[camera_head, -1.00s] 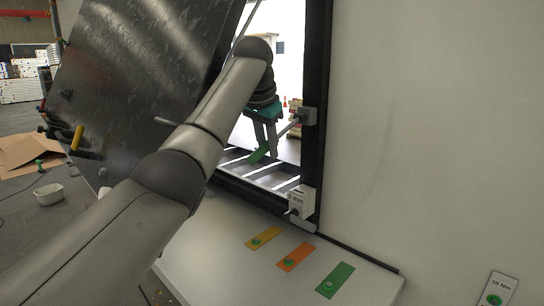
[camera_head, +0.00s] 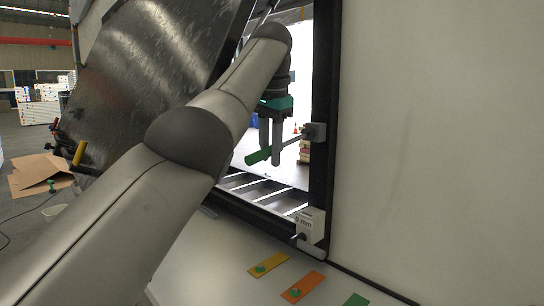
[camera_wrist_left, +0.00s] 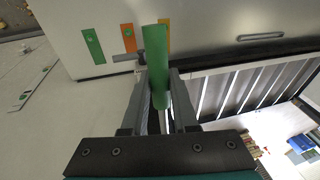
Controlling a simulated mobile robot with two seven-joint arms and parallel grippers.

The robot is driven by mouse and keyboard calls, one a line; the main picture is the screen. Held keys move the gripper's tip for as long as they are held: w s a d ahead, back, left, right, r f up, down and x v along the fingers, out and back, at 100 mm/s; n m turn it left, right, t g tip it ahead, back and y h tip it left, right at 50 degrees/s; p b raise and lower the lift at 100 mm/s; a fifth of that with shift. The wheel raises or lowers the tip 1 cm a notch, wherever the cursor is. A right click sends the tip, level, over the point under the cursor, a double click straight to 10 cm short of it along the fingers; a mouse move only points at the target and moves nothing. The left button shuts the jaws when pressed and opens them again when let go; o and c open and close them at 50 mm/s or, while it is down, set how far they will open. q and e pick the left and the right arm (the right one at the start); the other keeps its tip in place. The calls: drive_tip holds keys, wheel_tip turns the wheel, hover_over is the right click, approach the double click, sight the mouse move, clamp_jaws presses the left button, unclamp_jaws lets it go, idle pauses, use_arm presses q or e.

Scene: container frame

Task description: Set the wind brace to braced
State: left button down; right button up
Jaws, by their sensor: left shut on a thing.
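The wind brace looks to be the lever on the dark frame post: a grey rod (camera_head: 293,138) runs from a grey bracket (camera_head: 315,132) down to the left and ends in a green handle (camera_head: 256,157). The lever lies across the opening, tilted slightly down toward its handle end. My left gripper (camera_head: 271,158) is shut on the lever at or close to the green handle. In the left wrist view the green handle (camera_wrist_left: 156,60) stands between the two fingers (camera_wrist_left: 158,85). The exact contact is partly hidden. My right gripper is not in view.
A large dark tilted panel (camera_head: 160,50) stands left of the opening. A small white labelled box (camera_head: 311,226) sits lower on the post. Yellow (camera_head: 268,264) and orange (camera_head: 302,287) plates lie on the white ledge below. A plain white wall (camera_head: 440,140) fills the right.

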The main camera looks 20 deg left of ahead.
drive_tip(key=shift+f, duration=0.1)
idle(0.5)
use_arm(q)
drive_tip(key=c, duration=0.7)
unclamp_jaws()
drive_tip(key=shift+r, duration=0.1)
